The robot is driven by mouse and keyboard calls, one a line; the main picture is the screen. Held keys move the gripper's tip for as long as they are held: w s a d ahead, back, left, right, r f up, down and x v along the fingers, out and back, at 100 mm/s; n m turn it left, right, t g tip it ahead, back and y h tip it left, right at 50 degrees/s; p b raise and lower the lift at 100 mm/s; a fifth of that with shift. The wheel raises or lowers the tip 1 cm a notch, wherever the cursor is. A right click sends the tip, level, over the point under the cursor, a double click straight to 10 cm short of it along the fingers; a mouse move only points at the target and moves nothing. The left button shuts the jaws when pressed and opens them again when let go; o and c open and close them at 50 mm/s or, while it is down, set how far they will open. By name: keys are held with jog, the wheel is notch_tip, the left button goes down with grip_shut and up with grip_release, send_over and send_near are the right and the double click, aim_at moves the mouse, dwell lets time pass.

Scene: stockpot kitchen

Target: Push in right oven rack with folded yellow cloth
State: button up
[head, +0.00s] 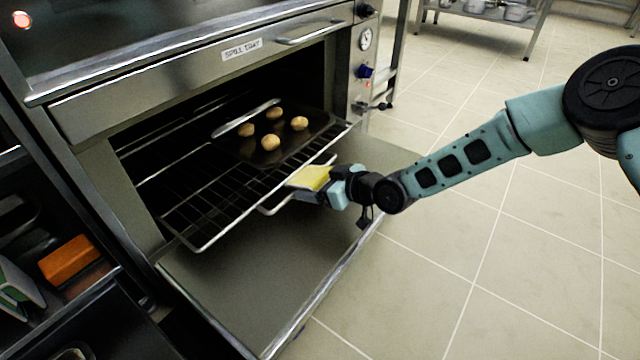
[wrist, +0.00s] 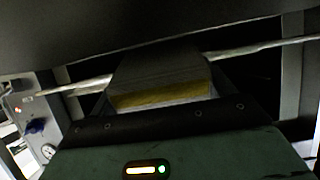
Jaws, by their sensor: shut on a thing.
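The oven rack (head: 200,243) is a wire rack slid part way out over the lowered oven door (head: 240,285). The folded yellow cloth (head: 309,178) is in my gripper (head: 325,187), which is shut on it beside the rack's right front part. In the wrist view the cloth (wrist: 160,95) shows as a dim yellow band between the fingers. A pale rack bar (wrist: 90,85) runs across behind it. Whether the cloth touches the bar I cannot tell. The fingertips are mostly hidden.
A dark baking tray (head: 260,160) with several round rolls sits on the rack inside the oven (head: 130,110). Shelves with an orange block (head: 68,260) stand at the left. Tiled floor (head: 450,260) is clear at the right. A steel table (head: 490,12) stands behind.

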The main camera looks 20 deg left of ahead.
aim_at(260, 155)
jog(key=shift+w+a+b, duration=0.35)
jog(key=shift+a+b, duration=0.05)
jog(key=shift+a, duration=0.5)
jog(key=shift+w+a+b, duration=0.3)
jog(key=shift+a+b, duration=0.05)
jog(key=shift+a, duration=0.55)
jog(key=shift+w+a+b, duration=0.35)
jog(key=shift+a+b, duration=0.05)
jog(key=shift+a, duration=0.5)
jog(key=shift+w+a+b, duration=0.35)
jog(key=shift+a+b, duration=0.25)
jog(key=shift+a, duration=0.3)
jog(key=shift+w+a+b, duration=0.3)
jog(key=shift+a+b, duration=0.35)
jog(key=shift+a, duration=0.3)
jog(key=shift+w+a+b, duration=0.35)
jog(key=shift+a+b, duration=0.25)
jog(key=shift+a, duration=0.4)
jog(key=shift+w+a+f+b, duration=0.1)
jog(key=shift+w+a+b, duration=0.15)
jog(key=shift+a+b, duration=0.4)
jog(key=shift+w+a+b, duration=0.25)
jog(key=shift+a+b, duration=0.3)
jog(key=shift+a, duration=0.1)
jog(key=shift+w+a+r, duration=0.1)
jog(key=shift+a, duration=0.35)
jog(key=shift+w+a+r, duration=0.1)
jog(key=shift+a, duration=0.35)
jog(key=shift+w+a, duration=0.35)
jog(key=shift+a, duration=0.25)
